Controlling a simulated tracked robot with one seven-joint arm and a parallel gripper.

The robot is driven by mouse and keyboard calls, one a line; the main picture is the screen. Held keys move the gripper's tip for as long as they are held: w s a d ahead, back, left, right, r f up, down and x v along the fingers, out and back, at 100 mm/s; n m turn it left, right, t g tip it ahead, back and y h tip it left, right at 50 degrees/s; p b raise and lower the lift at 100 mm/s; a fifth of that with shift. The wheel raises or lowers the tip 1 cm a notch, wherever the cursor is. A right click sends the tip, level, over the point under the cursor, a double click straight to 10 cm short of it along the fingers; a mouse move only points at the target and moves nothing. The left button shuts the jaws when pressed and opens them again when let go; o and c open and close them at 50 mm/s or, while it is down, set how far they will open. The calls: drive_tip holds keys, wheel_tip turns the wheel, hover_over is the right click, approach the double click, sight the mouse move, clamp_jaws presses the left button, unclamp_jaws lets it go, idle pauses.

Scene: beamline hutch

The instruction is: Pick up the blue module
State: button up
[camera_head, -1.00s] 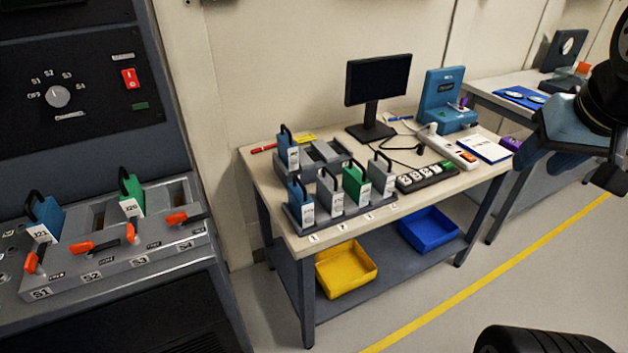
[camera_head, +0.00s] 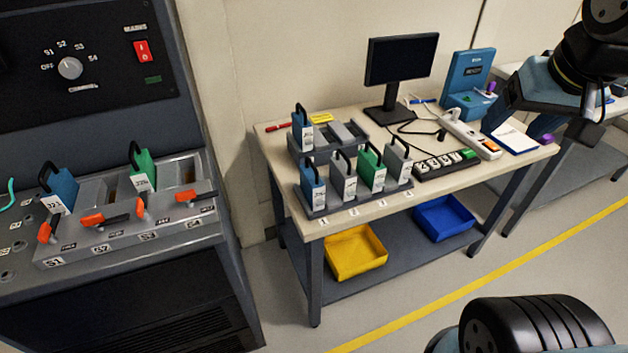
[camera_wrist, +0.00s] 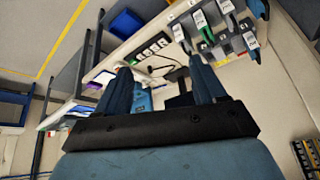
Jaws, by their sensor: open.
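Blue modules with black handles and white labels show in three places in the head view. One blue module (camera_head: 313,187) stands in position 1 of the front rack. Another blue module (camera_head: 302,130) stands in the rear rack's left slot. A third blue module (camera_head: 61,188) sits in the S1 slot of the left console. My gripper (camera_wrist: 160,80) is open and empty in the wrist view, its fingers spread, well away from the racks. That view is roughly upside down, with the racked modules small at top right. My arm is at upper right in the head view.
The workbench (camera_head: 402,207) also holds grey modules (camera_head: 343,180), a green module (camera_head: 372,168), a monitor (camera_head: 401,60), a power strip (camera_head: 468,134) and a blue device (camera_head: 470,85). Yellow (camera_head: 355,254) and blue (camera_head: 444,217) bins sit on its lower shelf. The floor in front is clear.

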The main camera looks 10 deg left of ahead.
drive_tip(key=w+a+f+n+g, duration=0.1)
drive_tip(key=w+a+f, duration=0.2)
drive_tip(key=w+a, duration=0.25)
drive_tip(key=n, duration=0.5)
approach(309, 172)
drive_tip(key=shift+t, duration=0.3)
drive_tip(key=shift+s+x, duration=0.15)
drive_tip(key=shift+x, duration=1.9)
drive_tip(key=shift+s+x, duration=0.2)
drive_tip(key=shift+x, duration=1.8)
drive_tip(key=shift+d+f, duration=0.1)
drive_tip(key=shift+c, duration=0.4)
drive_tip(key=c, duration=1.2)
